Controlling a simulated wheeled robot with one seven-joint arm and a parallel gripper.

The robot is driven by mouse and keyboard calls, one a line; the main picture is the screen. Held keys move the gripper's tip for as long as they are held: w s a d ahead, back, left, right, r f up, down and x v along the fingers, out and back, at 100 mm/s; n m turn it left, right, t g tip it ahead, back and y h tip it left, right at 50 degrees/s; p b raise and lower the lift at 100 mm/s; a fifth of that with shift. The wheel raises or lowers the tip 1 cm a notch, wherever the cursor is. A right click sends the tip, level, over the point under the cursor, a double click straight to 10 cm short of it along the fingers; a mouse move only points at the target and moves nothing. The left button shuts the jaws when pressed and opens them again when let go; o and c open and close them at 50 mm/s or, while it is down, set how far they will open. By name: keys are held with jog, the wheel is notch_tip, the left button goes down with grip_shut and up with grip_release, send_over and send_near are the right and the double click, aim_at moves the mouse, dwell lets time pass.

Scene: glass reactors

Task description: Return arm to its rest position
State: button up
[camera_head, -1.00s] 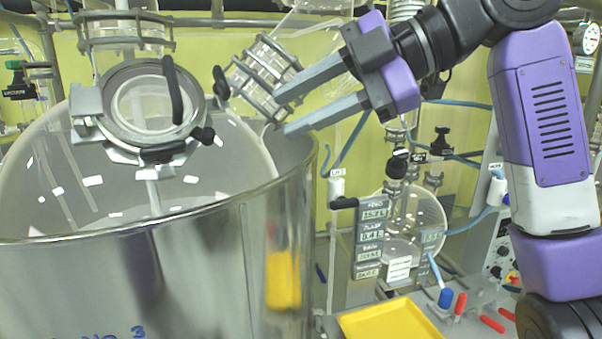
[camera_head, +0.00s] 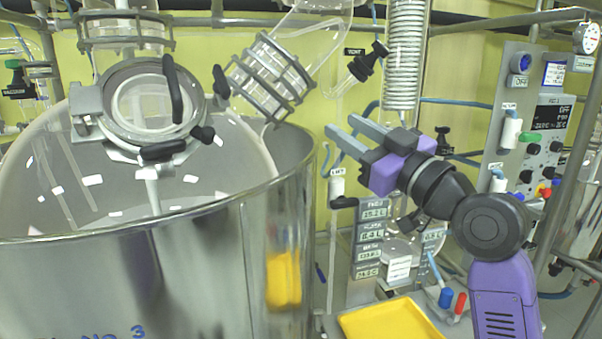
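My gripper (camera_head: 348,133) is at the centre right of the head view, its two grey fingers pointing up and to the left. The fingers are parted with nothing between them. My arm (camera_head: 490,225), purple and black, is bent and comes up from the lower right. The gripper appears in front of the pipes and glassware, to the right of the large steel vessel (camera_head: 200,270), and touches nothing that I can see.
A glass reactor lid with a clamped round port (camera_head: 145,105) tops the vessel at left. A yellow tray (camera_head: 390,320) lies at the bottom. A vent valve (camera_head: 368,62) and a glass coil (camera_head: 405,60) stand behind my gripper. A control panel (camera_head: 540,130) is at right.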

jog(key=s+d+f+m+t+h, duration=0.1)
jog(key=s+d+f+m+h, duration=0.35)
jog(key=f, duration=0.35)
jog(key=s+d+f+m+t+h, duration=0.2)
jog(key=s+d+f+m+h, duration=0.15)
jog(key=s+f, duration=0.4)
jog(key=s+d+f+m+t+h, duration=0.1)
jog(key=s+d+f+m+h, duration=0.25)
jog(key=f, duration=0.65)
jog(key=s+f+g, duration=0.2)
jog(key=s+f, duration=0.3)
jog(key=s, duration=0.6)
jog(key=s+f+g, duration=0.2)
jog(key=s+f, duration=0.3)
jog(key=s, duration=0.7)
jog(key=s+f+n+g, duration=0.1)
jog(key=s+f+g, duration=0.1)
jog(key=s+f, duration=0.4)
jog(key=s+h, duration=0.1)
jog(key=s, duration=0.4)
jog(key=shift+s+d+b, duration=0.2)
jog(key=shift+s+b, duration=0.1)
jog(key=shift+b, duration=0.05)
jog(key=shift+o, duration=0.3)
